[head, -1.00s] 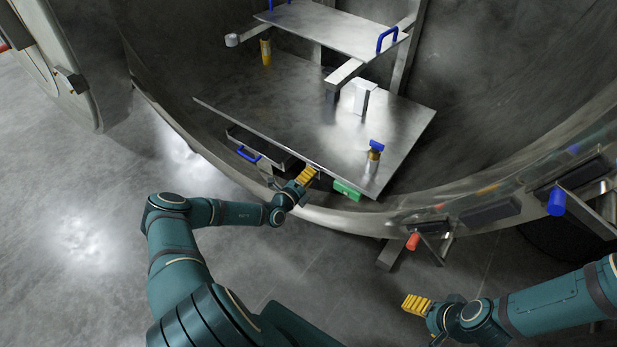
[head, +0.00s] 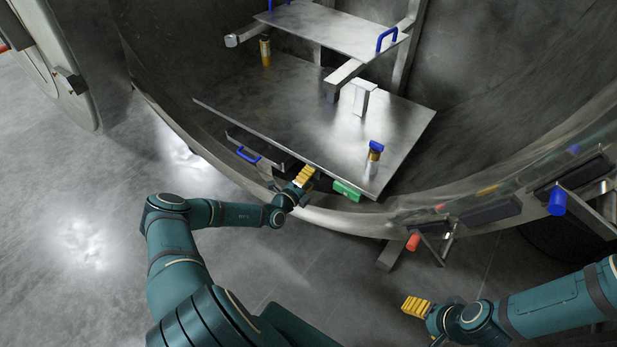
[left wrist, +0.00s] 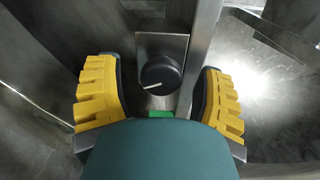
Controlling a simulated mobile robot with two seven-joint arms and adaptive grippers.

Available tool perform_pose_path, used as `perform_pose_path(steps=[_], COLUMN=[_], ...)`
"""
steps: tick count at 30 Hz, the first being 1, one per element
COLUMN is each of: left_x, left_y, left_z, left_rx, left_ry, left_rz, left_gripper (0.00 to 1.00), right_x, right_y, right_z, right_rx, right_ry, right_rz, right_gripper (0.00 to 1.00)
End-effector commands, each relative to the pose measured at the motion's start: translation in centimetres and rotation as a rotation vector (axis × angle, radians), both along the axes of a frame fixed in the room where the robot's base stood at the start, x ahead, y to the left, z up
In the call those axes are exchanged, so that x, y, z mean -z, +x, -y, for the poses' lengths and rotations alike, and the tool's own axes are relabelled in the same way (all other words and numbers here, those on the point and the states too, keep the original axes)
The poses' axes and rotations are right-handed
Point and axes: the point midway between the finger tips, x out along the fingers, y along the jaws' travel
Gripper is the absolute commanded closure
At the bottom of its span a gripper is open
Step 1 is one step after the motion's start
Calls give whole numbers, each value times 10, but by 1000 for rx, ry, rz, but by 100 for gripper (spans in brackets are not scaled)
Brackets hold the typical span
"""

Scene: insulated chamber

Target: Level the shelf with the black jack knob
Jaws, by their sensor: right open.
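The large metal shelf (head: 290,105) lies inside the chamber, its front edge slanting down to the right in the head view. The round black jack knob (left wrist: 161,75) with a white pointer line sits before a square metal plate in the left wrist view. The knob is hidden in the head view. My left gripper (head: 304,176) is at the shelf's front edge. In the left wrist view its yellow fingers (left wrist: 160,100) are wide apart, with the knob showing between them and clear space on both sides. My right gripper (head: 416,306) is open and empty, outside the chamber.
A green block (head: 347,190) is under the front edge, just right of my left gripper. A drawer with a blue handle (head: 248,156) is to its left. The chamber rim (head: 340,222) curves in front.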

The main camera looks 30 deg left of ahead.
Motion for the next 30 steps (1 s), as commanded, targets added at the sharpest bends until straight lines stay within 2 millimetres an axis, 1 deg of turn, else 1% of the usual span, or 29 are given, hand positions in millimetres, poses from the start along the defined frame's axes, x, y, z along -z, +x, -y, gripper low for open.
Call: perform_pose_path(steps=[7,11,14,21,24,27,30], left_x=[-1,0,0,0,-1,0,-1], left_y=[0,-8,-22,-71,-89,-104,-113], left_z=[-2,-3,-5,-8,-9,-10,-10], left_rx=[-3,-4,-4,-3,-3,-2,-2], left_ry=[2,3,2,1,2,1,2], left_rz=[1,1,0,-1,1,0,0], left_gripper=[32,32,32,32,32,32,32], right_x=[0,0,0,0,0,0,0], right_y=[0,0,0,0,0,0,0], right_z=[0,0,0,0,0,0,0], right_rx=[0,0,0,0,0,0,0], right_ry=[0,0,0,0,0,0,0], right_rz=[0,0,0,0,0,0,0], right_gripper=[31,31,31,31,31,31,31])
